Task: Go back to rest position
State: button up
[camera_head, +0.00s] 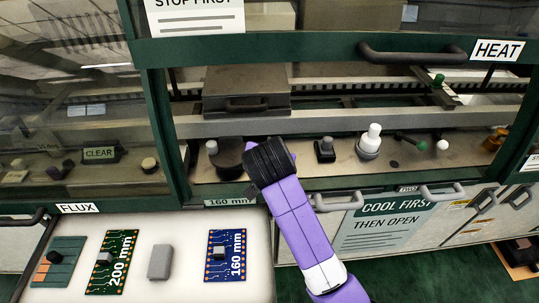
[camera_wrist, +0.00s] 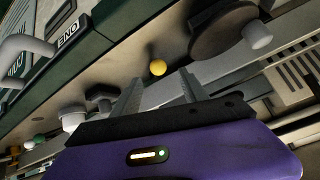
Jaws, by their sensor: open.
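My gripper (camera_wrist: 160,90) shows in the wrist view with its two grey fingers apart and nothing between them. In the head view my purple arm reaches up from the bottom, and its dark wrist end (camera_head: 268,162) is in front of the machine's open middle bay. The fingers are hidden there behind the wrist. A dark round knob (camera_head: 228,155) is just left of the wrist; a large dark disc with a grey knob (camera_wrist: 225,30) also shows in the wrist view. A small yellow ball (camera_wrist: 157,68) lies beyond the fingers.
A white tray (camera_head: 150,290) at lower left bears a green board (camera_head: 112,262), a blue board (camera_head: 228,262) and a grey block (camera_head: 160,262). A white-topped knob (camera_head: 370,142) stands on the ledge right of my arm. Handles (camera_head: 335,203) stick out below.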

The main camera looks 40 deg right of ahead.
jog(key=shift+s+a+r, duration=0.3)
jog(key=shift+s+r, duration=0.05)
jog(key=shift+r, duration=0.1)
dwell(0.3)
jog(key=w+a+r+n+t, duration=0.2)
jog(key=w+r+n+t, duration=0.15)
jog(key=w+r, duration=0.2)
jog(key=s+a+n+t+y, duration=0.3)
jog(key=s+a+n+t, duration=0.15)
jog(key=s, duration=0.25)
jog(key=s+a+f+n+y, duration=0.1)
jog(key=s+a, duration=0.1)
jog(key=s, duration=0.9)
jog(key=s+a+f+n, duration=0.1)
jog(key=s+f, duration=0.1)
jog(key=s, duration=1)
jog(key=s+a+f+y, duration=0.1)
jog(key=s+a, duration=0.1)
jog(key=s, duration=1)
jog(key=shift+s+a+f+n+y, duration=0.25)
jog(key=shift+a+f+n+y, duration=0.05)
jog(key=shift+n, duration=0.1)
